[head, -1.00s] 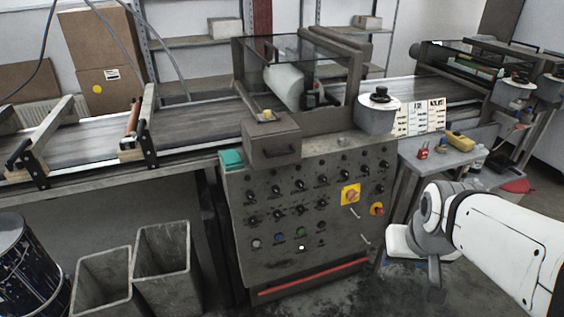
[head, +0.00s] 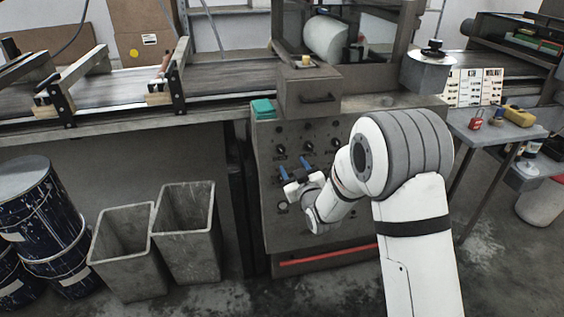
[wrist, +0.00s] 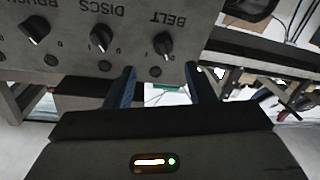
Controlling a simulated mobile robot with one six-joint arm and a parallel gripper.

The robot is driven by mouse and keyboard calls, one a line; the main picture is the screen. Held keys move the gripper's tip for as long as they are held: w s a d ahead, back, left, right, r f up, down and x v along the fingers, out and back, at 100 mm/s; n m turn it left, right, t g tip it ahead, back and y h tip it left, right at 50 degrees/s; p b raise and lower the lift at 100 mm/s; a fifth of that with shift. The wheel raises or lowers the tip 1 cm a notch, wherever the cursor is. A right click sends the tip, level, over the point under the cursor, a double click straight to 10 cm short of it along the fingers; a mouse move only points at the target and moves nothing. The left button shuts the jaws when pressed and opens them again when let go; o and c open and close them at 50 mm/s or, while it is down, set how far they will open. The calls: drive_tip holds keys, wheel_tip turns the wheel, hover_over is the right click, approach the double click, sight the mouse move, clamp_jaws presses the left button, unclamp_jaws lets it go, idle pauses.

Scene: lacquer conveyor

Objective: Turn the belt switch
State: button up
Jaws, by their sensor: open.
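The belt switch (wrist: 163,43) is a black rotary knob on the grey control panel, under the upside-down label BELT in the wrist view. In the head view it appears to be the leftmost knob (head: 280,149) of the upper row. Its setting is too small to read surely. My gripper (head: 295,168) is open and empty in front of the panel, just below that knob. In the wrist view its two blue fingers (wrist: 160,76) stand apart, with the belt knob beyond their tips and between their lines. The fingers do not appear to touch it.
The DISCS knob (wrist: 100,38) and another knob (wrist: 36,29) sit beside the belt switch. A drawer box (head: 308,97) juts out above the panel. Grey bins (head: 185,235) and a dark drum (head: 45,215) stand at left. My arm hides the panel's right part.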

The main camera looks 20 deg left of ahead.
sight(282, 153)
drive_tip(key=x, duration=0.8)
drive_tip(key=shift+s+a+f, duration=0.1)
drive_tip(key=shift+s+a, duration=0.15)
drive_tip(key=shift+c, duration=0.2)
